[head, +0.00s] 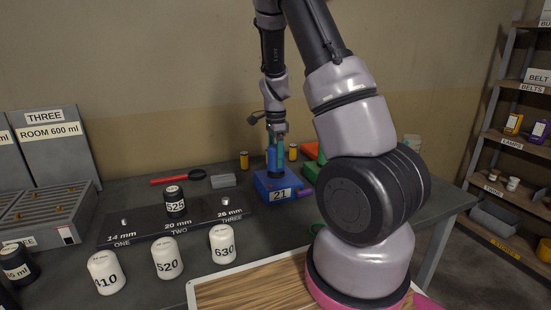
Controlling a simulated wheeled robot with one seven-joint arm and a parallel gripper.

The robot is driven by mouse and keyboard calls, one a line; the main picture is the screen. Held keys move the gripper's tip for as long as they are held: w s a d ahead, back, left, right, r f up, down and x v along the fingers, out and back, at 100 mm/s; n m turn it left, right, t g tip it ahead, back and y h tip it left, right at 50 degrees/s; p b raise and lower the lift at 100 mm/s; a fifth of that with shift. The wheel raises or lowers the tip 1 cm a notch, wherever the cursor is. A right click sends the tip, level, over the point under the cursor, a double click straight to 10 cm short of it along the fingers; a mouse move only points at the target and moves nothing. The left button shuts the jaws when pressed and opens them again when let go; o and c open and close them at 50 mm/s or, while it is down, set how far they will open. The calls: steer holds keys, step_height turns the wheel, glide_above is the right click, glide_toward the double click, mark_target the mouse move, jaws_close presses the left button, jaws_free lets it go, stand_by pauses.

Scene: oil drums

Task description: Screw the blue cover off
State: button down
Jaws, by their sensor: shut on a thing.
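My gripper (276,142) hangs straight down at the back middle of the table, over a blue block (264,188) labelled 21. It is shut on a narrow upright part (271,160) that stands on this block and looks blue on its left side, with teal beside it. The part is small and dark in the picture, so I cannot tell where the blue cover begins or whether it is raised. The block sits on the grey table. My own arm in front hides what lies to its right.
White bottles 410 (106,273), 520 (167,258) and 630 (223,245) stand in front of a dark size board (145,230), which carries a black bottle 525 (175,202). A red-handled tool (178,178) and small yellow cans (244,160) lie near the block. Shelves (500,130) stand at right.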

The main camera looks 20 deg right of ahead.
steer(key=shift+w+r, duration=0.1)
steer(key=shift+r, duration=0.1)
steer(key=shift+r, duration=4.2)
steer(key=shift+f, duration=0.1)
